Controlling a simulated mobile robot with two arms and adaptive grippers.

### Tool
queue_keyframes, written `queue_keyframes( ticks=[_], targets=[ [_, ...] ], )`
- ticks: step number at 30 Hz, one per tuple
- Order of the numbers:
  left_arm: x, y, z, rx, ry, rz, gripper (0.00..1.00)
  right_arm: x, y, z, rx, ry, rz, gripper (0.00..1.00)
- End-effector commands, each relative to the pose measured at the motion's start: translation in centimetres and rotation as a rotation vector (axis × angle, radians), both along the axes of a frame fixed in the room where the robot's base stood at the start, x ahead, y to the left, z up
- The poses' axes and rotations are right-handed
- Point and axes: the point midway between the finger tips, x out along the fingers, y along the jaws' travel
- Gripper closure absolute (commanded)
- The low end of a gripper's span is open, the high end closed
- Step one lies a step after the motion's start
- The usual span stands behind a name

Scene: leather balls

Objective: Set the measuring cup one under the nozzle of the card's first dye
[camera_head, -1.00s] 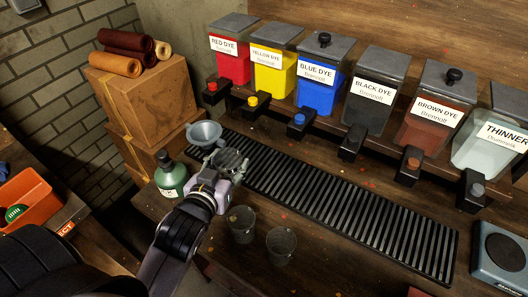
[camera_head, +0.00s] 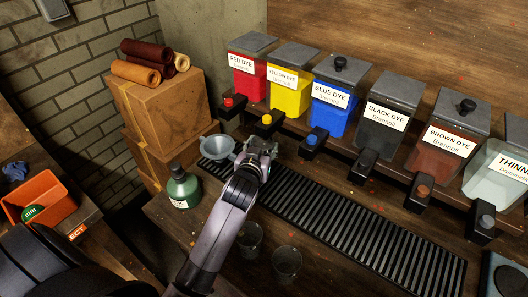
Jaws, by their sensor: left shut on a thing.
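My left gripper (camera_head: 256,152) is shut on a measuring cup, which the fingers hide almost fully. It is over the left end of the black drip grate (camera_head: 375,250), just in front of and below the yellow dye nozzle (camera_head: 267,121). The red dye nozzle (camera_head: 228,103) is to its upper left, the blue dye nozzle (camera_head: 312,138) to its right. The black (camera_head: 364,165), brown (camera_head: 421,192) and thinner (camera_head: 484,224) nozzles follow to the right. Two clear cups (camera_head: 249,238) (camera_head: 287,263) stand on the bench in front of the grate. No card shows. My right gripper is not in view.
A grey funnel (camera_head: 217,150) is close to the gripper's left. A green bottle (camera_head: 184,188) stands in front of it. A scale (camera_head: 505,278) is at the right edge. Boxes (camera_head: 165,115) and an orange bin (camera_head: 40,200) are at the left. The grate's right part is clear.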

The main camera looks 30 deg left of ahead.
Motion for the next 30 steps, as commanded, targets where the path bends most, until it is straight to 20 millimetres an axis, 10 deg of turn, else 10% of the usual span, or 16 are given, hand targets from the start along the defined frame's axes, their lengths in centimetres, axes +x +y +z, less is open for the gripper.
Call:
queue_keyframes(
  ticks=[23,24,30],
  targets=[
    [0.7,-0.1,-4.0,-0.001,0.001,-0.001,0.81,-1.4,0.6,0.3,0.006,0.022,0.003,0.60],
    [0.7,-0.1,-3.8,-0.001,0.001,-0.001,0.49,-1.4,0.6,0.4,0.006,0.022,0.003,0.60],
    [0.7,-0.2,-3.8,-0.001,0.001,-0.001,0.36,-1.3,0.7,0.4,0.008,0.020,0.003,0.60]
  ],
)
